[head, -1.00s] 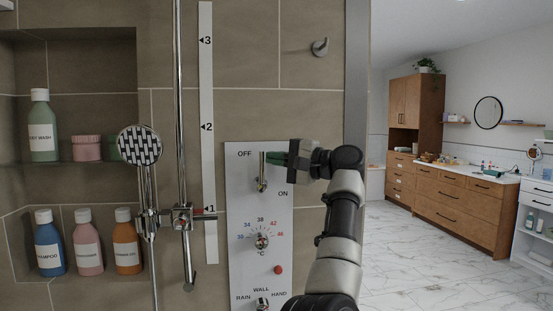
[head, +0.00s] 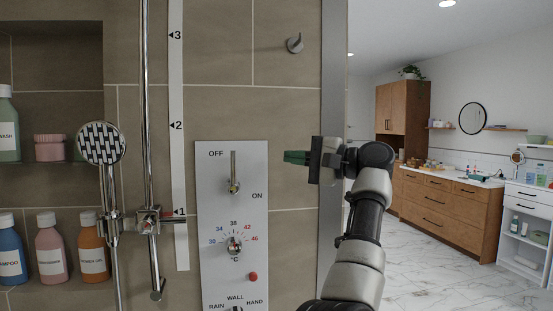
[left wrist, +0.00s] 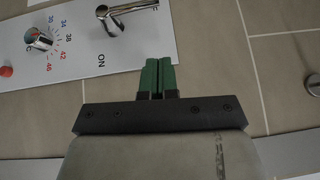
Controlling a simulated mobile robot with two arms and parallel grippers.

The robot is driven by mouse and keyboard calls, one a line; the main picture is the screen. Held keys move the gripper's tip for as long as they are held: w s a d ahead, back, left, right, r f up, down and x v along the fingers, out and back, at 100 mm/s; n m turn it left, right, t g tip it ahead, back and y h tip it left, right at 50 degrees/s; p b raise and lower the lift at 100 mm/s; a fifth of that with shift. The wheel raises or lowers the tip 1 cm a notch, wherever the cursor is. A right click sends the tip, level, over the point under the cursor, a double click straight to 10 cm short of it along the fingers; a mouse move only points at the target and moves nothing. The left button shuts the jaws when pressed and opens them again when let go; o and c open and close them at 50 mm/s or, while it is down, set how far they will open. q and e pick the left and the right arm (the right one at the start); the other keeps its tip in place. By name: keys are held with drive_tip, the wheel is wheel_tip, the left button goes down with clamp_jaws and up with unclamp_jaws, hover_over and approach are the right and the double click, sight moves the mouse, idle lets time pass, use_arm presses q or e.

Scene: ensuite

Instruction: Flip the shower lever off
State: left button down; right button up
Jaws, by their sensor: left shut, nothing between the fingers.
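The shower lever (head: 233,168) is a chrome handle on a pale wall panel (head: 205,270). It stands upright, its tip level with the OFF label and above the ON label. It also shows at the top of the left wrist view (left wrist: 128,10). My left gripper (head: 287,157), with green fingertips, is shut and empty to the right of the panel, apart from the lever. My right gripper is not in view.
A temperature knob (head: 234,246) and a red button (head: 253,276) sit below the lever. A hand shower (head: 102,144) and chrome rail (head: 146,100) stand left. A hook (head: 295,43) is above right. A wooden cabinet (head: 447,208) stands beyond open floor.

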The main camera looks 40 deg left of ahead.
use_arm(q)
drive_tip(key=v, duration=0.3)
drive_tip(key=shift+w+a+f, duration=0.1)
drive_tip(key=shift+w, duration=0.25)
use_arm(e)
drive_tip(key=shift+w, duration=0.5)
